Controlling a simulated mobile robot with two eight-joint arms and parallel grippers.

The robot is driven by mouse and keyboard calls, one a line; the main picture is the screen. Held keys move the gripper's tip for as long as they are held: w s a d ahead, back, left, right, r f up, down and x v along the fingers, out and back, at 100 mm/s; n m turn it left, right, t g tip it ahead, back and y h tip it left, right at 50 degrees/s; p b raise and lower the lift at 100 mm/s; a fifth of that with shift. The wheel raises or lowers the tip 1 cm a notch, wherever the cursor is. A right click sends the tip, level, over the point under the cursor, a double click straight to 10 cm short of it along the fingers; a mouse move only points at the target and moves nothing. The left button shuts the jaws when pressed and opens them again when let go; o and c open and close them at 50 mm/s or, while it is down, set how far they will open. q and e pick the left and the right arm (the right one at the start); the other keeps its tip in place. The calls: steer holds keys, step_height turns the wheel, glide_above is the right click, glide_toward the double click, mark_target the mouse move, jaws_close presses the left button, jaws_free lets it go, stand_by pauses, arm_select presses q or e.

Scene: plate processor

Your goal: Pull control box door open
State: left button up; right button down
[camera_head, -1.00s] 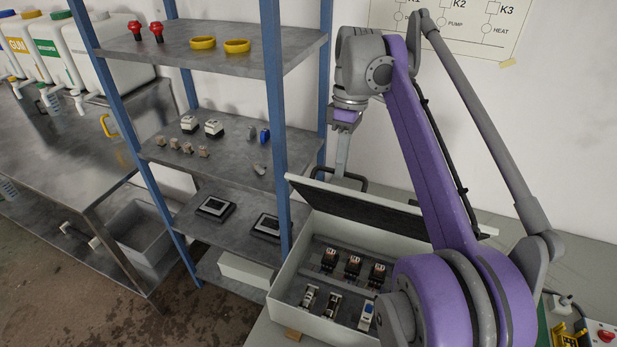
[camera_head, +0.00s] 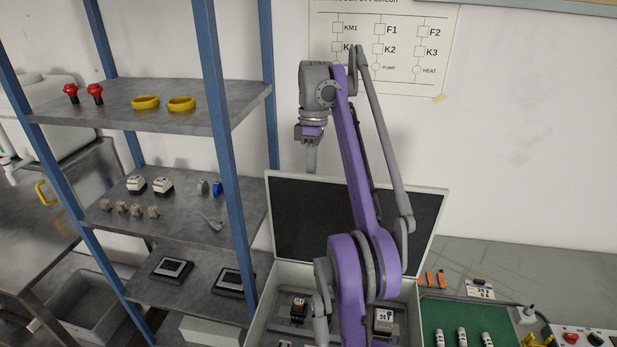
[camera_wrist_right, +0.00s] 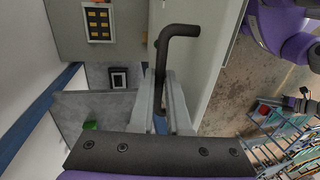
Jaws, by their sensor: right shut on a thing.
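The control box (camera_head: 259,307) is a pale box on the worktop with electrical parts inside. Its door (camera_head: 418,215), with a dark inner face and pale rim, is hinged at the back and stands raised, leaning back toward the wall. My right gripper (camera_head: 311,158) is at the door's upper left edge, and my purple arm hides part of the door and box. In the right wrist view, my right gripper (camera_wrist_right: 161,85) is shut on the black bent door handle (camera_wrist_right: 178,31). My left gripper is not in view.
A blue-post shelf rack (camera_head: 225,150) with small parts stands close on the left of the box. A green tray (camera_head: 437,312) with cylindrical parts and a control panel (camera_head: 590,338) lie to the right. A wiring poster (camera_head: 440,75) hangs on the wall behind.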

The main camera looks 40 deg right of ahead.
steer(key=shift+w+d+f, duration=0.1)
steer(key=shift+d, duration=0.25)
steer(key=c, duration=0.9)
jaws_free()
steer(key=shift+d, duration=0.1)
steer(key=shift+a, duration=0.25)
